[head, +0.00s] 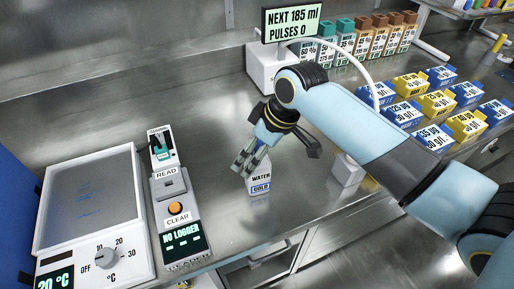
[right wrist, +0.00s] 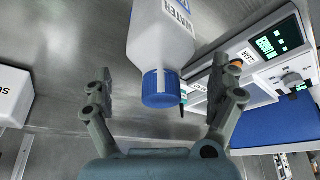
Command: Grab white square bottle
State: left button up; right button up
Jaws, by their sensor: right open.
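The white square bottle (head: 260,182) stands on the steel bench in the head view, with a label reading WATER and COLD. Its upper part is hidden behind my right gripper there. In the right wrist view the bottle (right wrist: 160,38) shows its white body, WATER label and blue cap. My right gripper (head: 279,157) is open, just at the bottle in the head view. In the right wrist view its fingers (right wrist: 164,85) are spread, one to each side of the cap, with gaps visible. I cannot tell how far along the bottle they reach. My left gripper is not in view.
A white block (head: 346,171) stands right of the bottle. A reader device (head: 178,212) and a heater box (head: 98,206) are at left. A dispenser with a display (head: 291,21) stands behind. Blue and yellow boxes (head: 438,103) are at right. Bare bench lies left of the bottle.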

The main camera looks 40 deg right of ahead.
jog(key=x, duration=0.2)
jog(key=shift+a+f, duration=0.15)
jog(key=shift+f, duration=0.2)
jog(key=shift+c, duration=1.1)
jog(key=c, duration=1.3)
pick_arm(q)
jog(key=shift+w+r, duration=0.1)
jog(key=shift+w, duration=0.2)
pick_arm(e)
jog(key=shift+c, duration=0.7)
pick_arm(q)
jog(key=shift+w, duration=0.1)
pick_arm(e)
jog(key=shift+r, duration=0.1)
jog(key=shift+c, duration=0.2)
